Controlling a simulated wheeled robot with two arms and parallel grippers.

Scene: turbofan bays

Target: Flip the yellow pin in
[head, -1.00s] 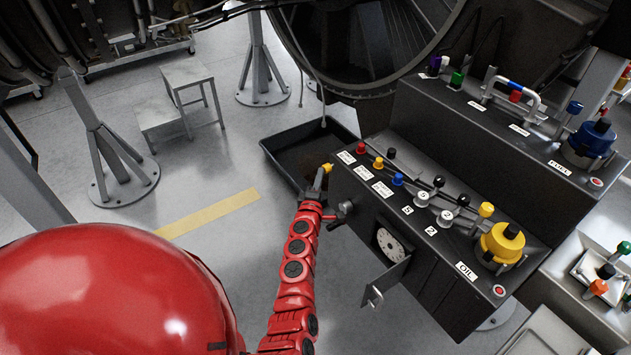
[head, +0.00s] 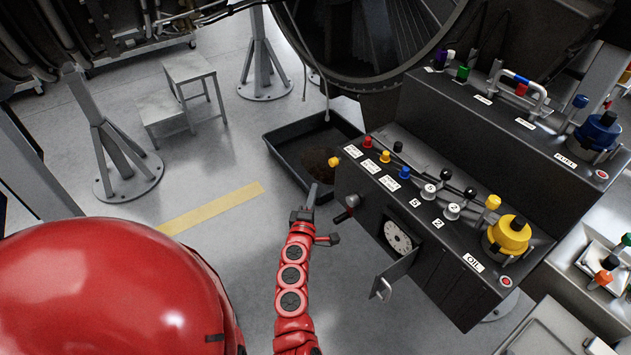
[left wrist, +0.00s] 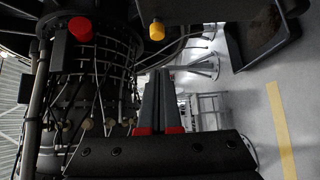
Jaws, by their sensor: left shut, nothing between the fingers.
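A yellow knob (head: 334,162) sticks out at the left edge of the black OIL panel (head: 440,262). A yellow knob shows in the left wrist view (left wrist: 157,31), above the fingers and apart from them. A second, upright yellow pin (head: 385,156) stands on the panel top between a red pin (head: 367,142) and a blue pin (head: 405,173). My left gripper (head: 312,190) is shut and empty, just left of the panel and short of the outer yellow knob. Its shut fingers also show in the left wrist view (left wrist: 158,92). My right gripper is not in view.
A dark handle (head: 350,203) sticks out of the panel's front, close to my left gripper. An open door (head: 392,278) hangs below the dial. A black drip tray (head: 290,162) lies on the floor behind.

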